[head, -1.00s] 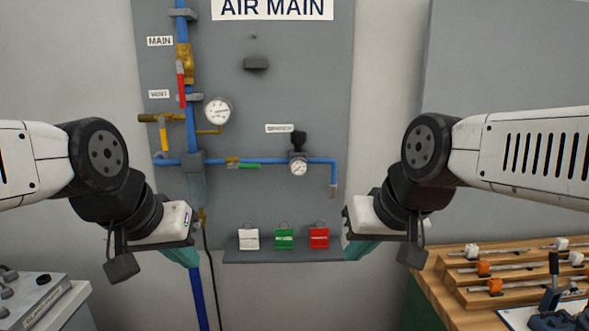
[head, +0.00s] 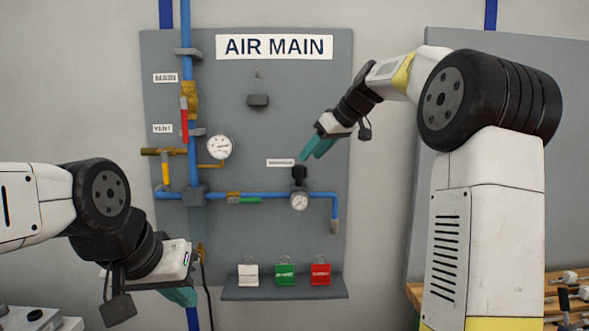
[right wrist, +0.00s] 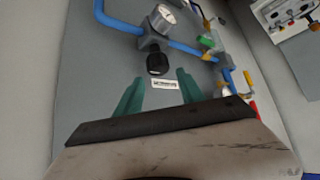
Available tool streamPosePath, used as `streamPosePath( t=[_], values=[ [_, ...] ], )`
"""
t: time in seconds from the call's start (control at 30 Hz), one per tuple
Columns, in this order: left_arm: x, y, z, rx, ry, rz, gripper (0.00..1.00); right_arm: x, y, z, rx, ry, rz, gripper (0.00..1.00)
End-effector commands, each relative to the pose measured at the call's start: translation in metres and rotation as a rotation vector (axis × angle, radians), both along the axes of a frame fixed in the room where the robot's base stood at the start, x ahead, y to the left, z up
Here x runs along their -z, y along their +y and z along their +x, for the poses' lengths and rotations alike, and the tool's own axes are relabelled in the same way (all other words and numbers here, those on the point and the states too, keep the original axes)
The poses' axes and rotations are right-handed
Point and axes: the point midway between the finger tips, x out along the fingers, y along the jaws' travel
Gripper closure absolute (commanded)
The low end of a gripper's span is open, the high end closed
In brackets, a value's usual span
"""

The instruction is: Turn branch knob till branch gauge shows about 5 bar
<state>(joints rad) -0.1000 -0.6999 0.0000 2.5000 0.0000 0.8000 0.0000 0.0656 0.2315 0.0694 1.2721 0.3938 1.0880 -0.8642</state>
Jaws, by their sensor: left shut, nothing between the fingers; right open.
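The branch knob (head: 299,172) is a black knob on top of the regulator, on the right part of the grey panel. The branch gauge (head: 299,201) is a small round white dial just below it; its reading is too small to tell. In the right wrist view the knob (right wrist: 157,63) and gauge (right wrist: 162,17) lie ahead of the fingers. My right gripper (head: 314,150) is open and empty, just above the knob and apart from it. It also shows in the right wrist view (right wrist: 158,92). My left gripper (head: 183,296) is shut and empty at the lower left.
The panel (head: 320,100) carries a blue pipe, a main gauge (head: 219,147), a red-handled valve (head: 184,118), a yellow-handled vent (head: 165,168) and a green-handled branch valve (head: 248,200). A wooden bench (head: 415,292) stands lower right.

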Motion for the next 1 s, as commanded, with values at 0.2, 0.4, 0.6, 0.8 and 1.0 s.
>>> streamPosePath(
  t=[0.2,0.4,0.6,0.8,1.0],
  values=[
    [0.000,0.000,0.000,0.000,0.000,0.000,1.00,0.010,0.008,0.015,-0.018,-0.010,0.000,0.54],
    [0.000,0.000,0.000,0.000,0.000,0.000,1.00,0.034,0.024,0.032,-0.016,-0.009,0.000,0.54],
    [0.000,0.000,0.000,0.000,0.000,0.000,1.00,0.050,0.035,0.044,-0.016,-0.011,0.000,0.54],
    [0.000,0.000,0.000,0.000,0.000,0.000,1.00,0.054,0.038,0.048,-0.013,-0.011,0.000,0.54],
    [0.000,0.000,0.000,0.000,0.000,0.000,1.00,0.054,0.038,0.048,-0.013,-0.011,0.000,0.62]
  ],
)
